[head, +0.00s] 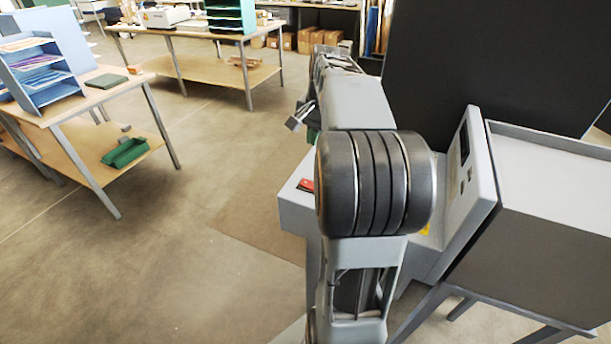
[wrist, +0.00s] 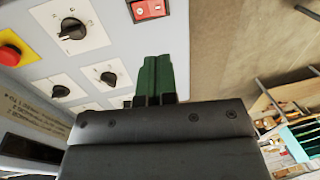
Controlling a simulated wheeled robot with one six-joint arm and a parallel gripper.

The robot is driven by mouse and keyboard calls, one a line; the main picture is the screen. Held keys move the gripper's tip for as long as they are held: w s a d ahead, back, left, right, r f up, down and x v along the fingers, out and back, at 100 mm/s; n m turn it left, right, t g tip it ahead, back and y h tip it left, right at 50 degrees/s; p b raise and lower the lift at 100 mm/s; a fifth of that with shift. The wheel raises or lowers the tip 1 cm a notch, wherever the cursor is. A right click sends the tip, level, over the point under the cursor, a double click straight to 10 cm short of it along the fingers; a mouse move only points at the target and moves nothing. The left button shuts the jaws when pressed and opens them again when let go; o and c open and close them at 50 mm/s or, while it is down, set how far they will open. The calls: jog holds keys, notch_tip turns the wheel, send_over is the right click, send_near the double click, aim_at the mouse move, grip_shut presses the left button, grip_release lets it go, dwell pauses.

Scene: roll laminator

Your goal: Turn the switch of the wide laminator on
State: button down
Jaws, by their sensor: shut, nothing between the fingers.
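The wide laminator (head: 478,205) is the grey machine at the right in the head view, partly hidden by my arm. In the wrist view its light grey control panel (wrist: 98,60) fills the left and top. A red rocker switch (wrist: 148,8) sits at the top edge, partly cut off; I cannot tell which way it is tipped. My gripper (wrist: 158,58) shows green fingers closed together with nothing between them. The tips point toward the red switch and appear a little below it in the picture. I cannot tell whether they touch the panel.
The panel also has a large black knob (wrist: 72,28), two smaller knobs (wrist: 107,78) and a red stop button (wrist: 10,54) on yellow. In the head view, a table with a blue paper rack (head: 40,75) stands left. The floor (head: 200,215) between is clear.

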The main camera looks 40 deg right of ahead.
aim_at(305, 181)
jog(key=shift+f, duration=0.15)
jog(key=f, duration=0.4)
jog(key=w+f, duration=0.1)
jog(key=f, duration=0.4)
jog(key=w+a+f+p, duration=0.1)
jog(key=f, duration=0.3)
jog(key=shift+f, duration=0.3)
